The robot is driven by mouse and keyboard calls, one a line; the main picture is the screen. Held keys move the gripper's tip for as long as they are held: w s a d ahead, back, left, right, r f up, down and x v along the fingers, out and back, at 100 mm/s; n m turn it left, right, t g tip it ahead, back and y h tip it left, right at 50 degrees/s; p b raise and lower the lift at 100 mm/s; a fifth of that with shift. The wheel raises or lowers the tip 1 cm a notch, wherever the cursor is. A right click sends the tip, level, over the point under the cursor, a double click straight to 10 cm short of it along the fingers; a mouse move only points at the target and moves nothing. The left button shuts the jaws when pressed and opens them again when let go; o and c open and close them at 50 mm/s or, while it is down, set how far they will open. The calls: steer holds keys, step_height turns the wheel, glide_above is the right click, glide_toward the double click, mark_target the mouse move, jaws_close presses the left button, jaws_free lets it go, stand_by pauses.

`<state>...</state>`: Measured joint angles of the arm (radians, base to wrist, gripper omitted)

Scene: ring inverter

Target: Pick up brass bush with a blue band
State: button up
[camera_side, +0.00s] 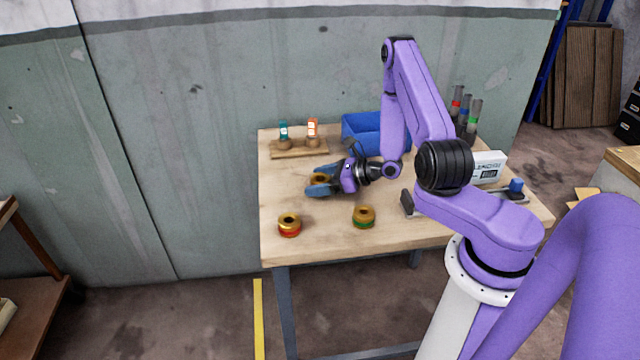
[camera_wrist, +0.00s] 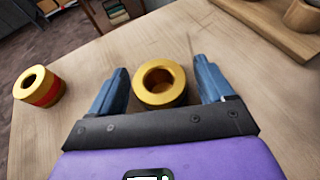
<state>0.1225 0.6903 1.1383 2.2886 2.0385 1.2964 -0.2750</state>
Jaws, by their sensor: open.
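A brass bush (camera_side: 321,178) stands on the wooden table between the fingers of my gripper (camera_side: 319,181). In the wrist view this bush (camera_wrist: 160,83) shows its round brass top and hole, with a finger on each side. My gripper is open, its blue fingers apart, with a visible gap on either side of the bush. Any coloured band on this bush is hidden or cannot be made out. A brass bush with a red band (camera_side: 289,225) stands at the table's front left. A brass bush with a green band (camera_side: 364,217) stands to its right.
A wooden board with two small upright posts (camera_side: 299,148) lies at the back left of the table. A blue bin (camera_side: 361,130) stands behind my gripper. A white box (camera_side: 489,166) and coloured cylinders (camera_side: 473,115) are at the right. The table's front left is mostly clear.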

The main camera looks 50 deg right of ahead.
steer(key=c, duration=1.4)
steer(key=shift+r, duration=0.15)
